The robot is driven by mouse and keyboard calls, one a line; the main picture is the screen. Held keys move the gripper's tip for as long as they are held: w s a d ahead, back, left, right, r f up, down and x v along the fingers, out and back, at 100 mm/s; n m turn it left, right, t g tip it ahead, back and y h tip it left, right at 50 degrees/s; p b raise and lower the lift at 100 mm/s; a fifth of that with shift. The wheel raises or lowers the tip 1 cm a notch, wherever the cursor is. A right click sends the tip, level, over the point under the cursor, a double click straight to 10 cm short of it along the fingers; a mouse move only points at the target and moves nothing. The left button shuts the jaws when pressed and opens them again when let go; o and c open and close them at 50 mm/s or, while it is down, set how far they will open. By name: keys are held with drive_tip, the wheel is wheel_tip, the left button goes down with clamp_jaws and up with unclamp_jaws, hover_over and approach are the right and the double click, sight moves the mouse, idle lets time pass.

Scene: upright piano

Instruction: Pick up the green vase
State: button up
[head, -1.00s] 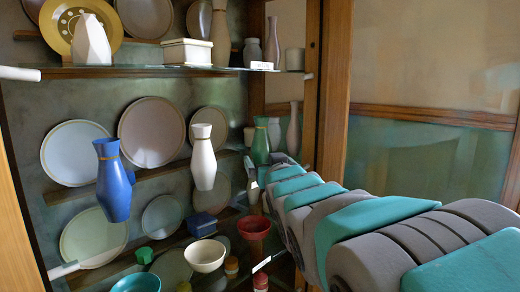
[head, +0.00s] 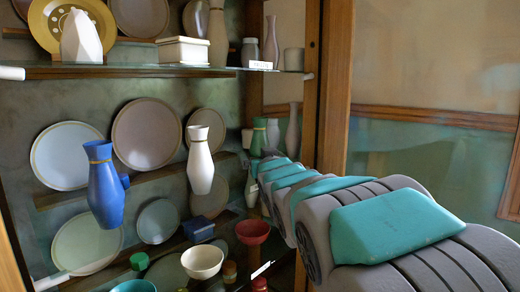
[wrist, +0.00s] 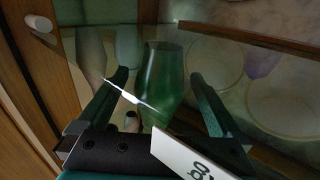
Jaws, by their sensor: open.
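The green vase (head: 258,137) stands at the right end of the cabinet's middle level in the head view, its lower part hidden behind my arm. In the wrist view the green vase (wrist: 160,78) appears upright and wide-bodied, between the two dark fingers of my gripper (wrist: 158,82). The gripper is open, with a gap showing on each side of the vase. I cannot tell how deep the vase is between the fingers. In the head view my arm hides the gripper.
A blue vase (head: 103,190) and a white vase (head: 200,162) stand to the left. A white card (wrist: 183,153) is close to the gripper's base. A glass shelf (head: 150,72) with dishes is above. The wooden cabinet post (head: 337,80) stands to the right.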

drive_tip(key=shift+w+a, duration=0.1)
drive_tip(key=shift+w, duration=0.25)
drive_tip(key=shift+c, duration=0.4)
drive_tip(key=c, duration=1.5)
